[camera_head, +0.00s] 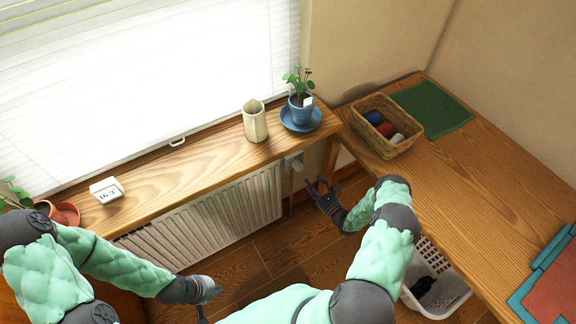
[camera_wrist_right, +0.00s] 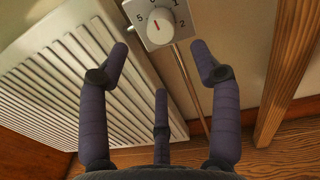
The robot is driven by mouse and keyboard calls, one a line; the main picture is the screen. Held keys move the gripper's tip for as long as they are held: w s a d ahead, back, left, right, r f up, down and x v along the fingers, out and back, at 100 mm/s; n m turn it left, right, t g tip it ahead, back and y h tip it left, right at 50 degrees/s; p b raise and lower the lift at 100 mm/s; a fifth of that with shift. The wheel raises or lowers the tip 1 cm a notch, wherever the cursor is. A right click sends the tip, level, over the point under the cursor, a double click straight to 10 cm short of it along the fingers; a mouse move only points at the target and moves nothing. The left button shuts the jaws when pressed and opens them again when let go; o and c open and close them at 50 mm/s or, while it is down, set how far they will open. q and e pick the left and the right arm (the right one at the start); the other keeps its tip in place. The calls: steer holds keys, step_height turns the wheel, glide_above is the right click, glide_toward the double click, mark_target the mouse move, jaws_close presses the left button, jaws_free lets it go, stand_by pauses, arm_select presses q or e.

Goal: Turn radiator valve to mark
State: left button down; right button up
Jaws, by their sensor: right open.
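The radiator valve (camera_head: 293,161) is a small pale fixture at the radiator's upper right end, under the wooden sill. In the right wrist view, its white round knob (camera_wrist_right: 161,26) has a red line and sits on a grey numbered plate; 5, 1 and 2 are readable, and the top is cut off. My right gripper (camera_head: 318,187) is open and empty, below and right of the valve. In the wrist view, its fingers (camera_wrist_right: 160,58) are spread on either side below the knob, not visibly touching it. My left gripper (camera_head: 209,300) hangs low at left, fingers apart and empty.
The white radiator (camera_head: 215,212) is under the sill (camera_head: 190,157), which holds a small display (camera_head: 106,190), a vase (camera_head: 255,121) and a potted plant (camera_head: 300,107). A wooden desk (camera_head: 490,195) with a basket (camera_head: 385,125) stands right. A desk leg (camera_wrist_right: 290,75) is near the right gripper.

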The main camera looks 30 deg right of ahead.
mark_target(301, 169)
steer(key=w, duration=0.3)
steer(key=w+b, duration=0.1)
steer(key=w, duration=0.3)
steer(key=w+a+b, duration=0.1)
steer(key=w, duration=0.2)
steer(key=shift+w+a, duration=0.1)
steer(key=shift+w, duration=0.25)
steer(key=shift+c, duration=0.3)
steer(key=c, duration=1.1)
